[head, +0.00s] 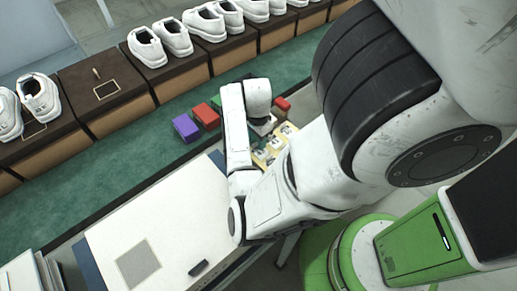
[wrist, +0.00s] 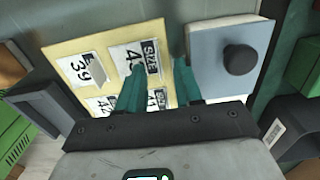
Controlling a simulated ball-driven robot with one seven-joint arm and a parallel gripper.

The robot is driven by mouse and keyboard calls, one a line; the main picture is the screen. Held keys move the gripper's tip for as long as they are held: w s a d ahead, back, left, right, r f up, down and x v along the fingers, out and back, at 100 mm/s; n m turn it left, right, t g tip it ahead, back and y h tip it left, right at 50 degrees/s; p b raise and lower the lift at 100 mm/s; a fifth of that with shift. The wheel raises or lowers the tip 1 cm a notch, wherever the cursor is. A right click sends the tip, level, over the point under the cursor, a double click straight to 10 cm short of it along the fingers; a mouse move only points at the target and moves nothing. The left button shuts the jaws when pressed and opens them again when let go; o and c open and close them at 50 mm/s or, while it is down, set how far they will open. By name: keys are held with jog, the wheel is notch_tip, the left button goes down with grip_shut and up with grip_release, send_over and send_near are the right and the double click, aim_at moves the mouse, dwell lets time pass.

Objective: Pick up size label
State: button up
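Printed size labels lie on a pale yellow board (wrist: 70,50) in the wrist view. One label reads 39 (wrist: 95,70), and a "SIZE" label (wrist: 128,55) with a partly covered number is beside it. More labels in the lower row are partly hidden by my gripper. My gripper (wrist: 160,68) is over the board's right part, its two teal fingers apart with a gap between them. The left finger overlaps the SIZE label; contact cannot be told. In the head view, the yellow board (head: 262,157) shows partly behind my arm, and the fingertips are hard to make out.
A grey-blue pad (wrist: 208,70) with a black knob (wrist: 240,59) adjoins the board. Purple (head: 186,128) and red (head: 206,116) blocks stand on the green bench (head: 60,205). White shoes (head: 147,48) sit on brown boxes behind. A white panel (head: 160,215) lies in front.

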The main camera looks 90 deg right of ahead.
grip_shut()
jog(key=shift+r, duration=0.15)
dwell(0.4)
jog(key=shift+r, duration=0.6)
jog(key=s+r+p, duration=0.3)
jog(key=s+r, duration=0.8)
jog(key=s, duration=0.3)
jog(key=shift+a+r+p, duration=0.15)
jog(key=shift+r+p, duration=0.15)
jog(key=shift+p, duration=0.05)
